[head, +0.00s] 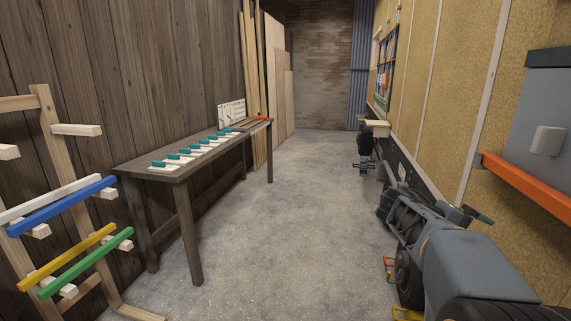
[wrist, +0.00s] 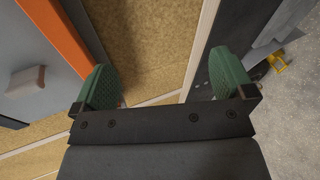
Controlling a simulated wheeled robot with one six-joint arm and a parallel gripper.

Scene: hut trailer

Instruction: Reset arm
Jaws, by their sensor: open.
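My gripper (wrist: 163,84) is open in the wrist view, its two green pads wide apart with nothing between them. Behind the pads is the tan board wall (wrist: 160,45) with a pale batten. In the head view my arm is folded at the lower right, and a green tip of my gripper (head: 479,215) shows beside the right wall. The rest of the gripper is hidden behind the arm there.
A dark wooden table (head: 187,172) with several teal-topped pieces is on the left, beside a rack (head: 50,130) with coloured bars. The concrete floor (head: 290,230) between is clear.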

